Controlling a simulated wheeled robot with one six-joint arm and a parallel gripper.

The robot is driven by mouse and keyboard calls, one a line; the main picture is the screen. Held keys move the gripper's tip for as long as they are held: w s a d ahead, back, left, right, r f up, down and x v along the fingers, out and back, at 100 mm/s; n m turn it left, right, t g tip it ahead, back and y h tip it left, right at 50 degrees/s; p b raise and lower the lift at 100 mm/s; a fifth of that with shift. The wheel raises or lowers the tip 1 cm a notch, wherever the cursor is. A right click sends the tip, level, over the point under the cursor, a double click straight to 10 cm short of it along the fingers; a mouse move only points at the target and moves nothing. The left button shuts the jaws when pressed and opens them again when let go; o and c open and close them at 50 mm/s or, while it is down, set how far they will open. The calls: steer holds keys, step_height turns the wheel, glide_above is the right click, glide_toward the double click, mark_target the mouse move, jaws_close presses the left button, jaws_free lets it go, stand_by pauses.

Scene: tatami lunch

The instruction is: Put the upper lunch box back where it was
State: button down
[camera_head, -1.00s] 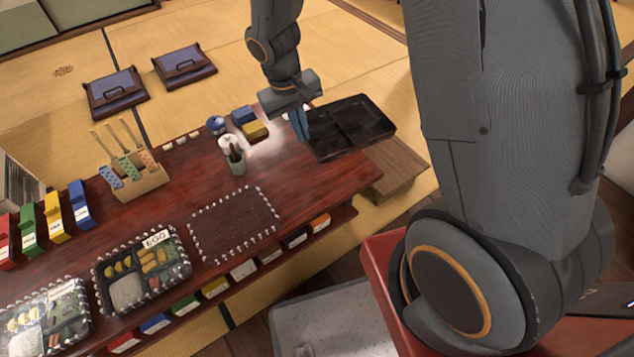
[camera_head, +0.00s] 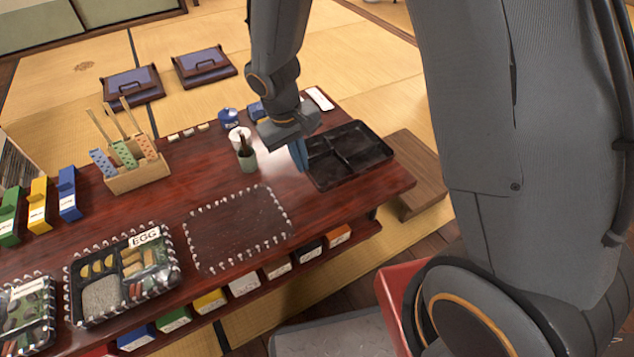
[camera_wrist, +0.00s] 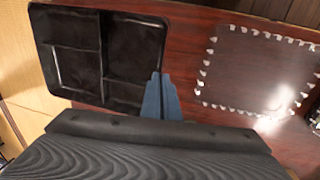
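A black lunch box (camera_head: 350,152) with several empty compartments is over the right end of the dark red table (camera_head: 345,210). It also shows in the wrist view (camera_wrist: 75,67). My gripper (camera_head: 299,153) is at the box's left edge. In the wrist view its blue fingers (camera_wrist: 160,98) are close together over the box's rim, seemingly pinching the wall. I cannot tell whether the box touches the tabletop. An empty rectangle edged with white dots (camera_head: 238,230) is on the table left of the box. It shows in the wrist view too (camera_wrist: 258,70).
A filled box marked EGG (camera_head: 128,272) and another filled box (camera_head: 28,315) stand at the left. A green cup (camera_head: 246,160), a white container (camera_head: 238,135) and a wooden holder (camera_head: 136,176) stand behind the dotted rectangle. A low wooden bench (camera_head: 415,165) is at the right.

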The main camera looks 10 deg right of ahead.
step_height(320, 180, down, 8)
steer(key=b, duration=0.3)
steer(key=shift+f, duration=0.1)
steer(key=c, duration=2.4)
jaws_free()
steer(key=shift+f, duration=0.1)
steer(key=shift+c, duration=0.2)
steer(key=o, duration=0.4)
